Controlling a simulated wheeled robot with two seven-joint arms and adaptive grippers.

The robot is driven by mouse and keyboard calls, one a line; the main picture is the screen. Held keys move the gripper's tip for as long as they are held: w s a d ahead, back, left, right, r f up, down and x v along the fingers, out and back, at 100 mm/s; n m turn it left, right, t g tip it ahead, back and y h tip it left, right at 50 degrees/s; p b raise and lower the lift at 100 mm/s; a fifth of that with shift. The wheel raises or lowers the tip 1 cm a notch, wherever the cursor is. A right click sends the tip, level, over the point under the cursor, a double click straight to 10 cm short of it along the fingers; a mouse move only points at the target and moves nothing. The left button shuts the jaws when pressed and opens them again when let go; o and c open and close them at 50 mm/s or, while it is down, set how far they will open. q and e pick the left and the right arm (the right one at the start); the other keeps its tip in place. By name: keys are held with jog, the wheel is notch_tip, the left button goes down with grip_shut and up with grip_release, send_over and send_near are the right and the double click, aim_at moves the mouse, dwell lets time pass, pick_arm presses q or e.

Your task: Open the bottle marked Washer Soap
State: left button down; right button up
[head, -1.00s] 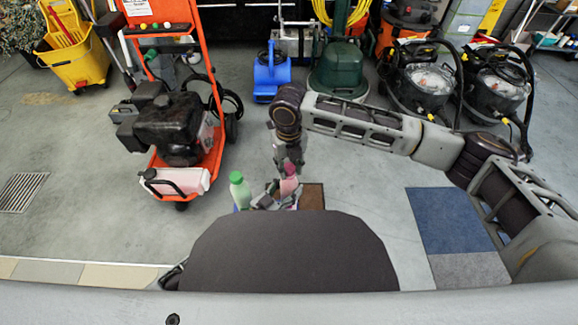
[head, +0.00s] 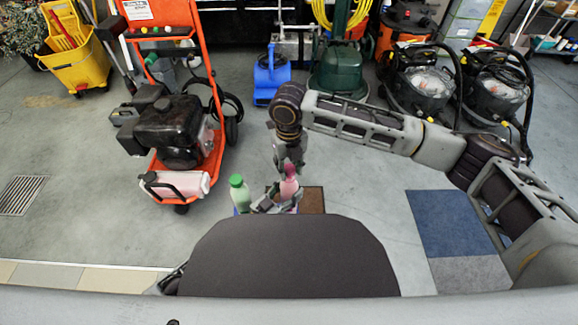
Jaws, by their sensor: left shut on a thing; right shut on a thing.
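A pink bottle (head: 289,187) stands upright at the centre, just beyond my dark body. Its darker pink cap (head: 290,169) is at the top. My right gripper (head: 287,165) comes down from above and is shut on the cap. My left gripper (head: 272,201) is lower, at the bottle's side, and is shut on the bottle's body. A light green bottle (head: 240,196) with a green cap stands just left of it, apart from the pink one. Labels are too small to read. The lower parts of both bottles are hidden.
An orange cart with a black engine (head: 178,132) stands at left. A blue blower (head: 271,76), a green machine (head: 338,70) and black vacuums (head: 421,80) stand behind. Blue-grey mats (head: 446,222) lie at right; the floor between is clear.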

aim_at(289, 168)
jog(key=shift+r, duration=1.9)
pick_arm(q)
jog(key=c, duration=0.5)
grip_release()
jog(key=shift+c, duration=0.2)
jog(key=shift+a, duration=0.1)
jog(key=v, duration=1.1)
jog(key=shift+s+a, duration=0.2)
jog(key=shift+s, duration=0.15)
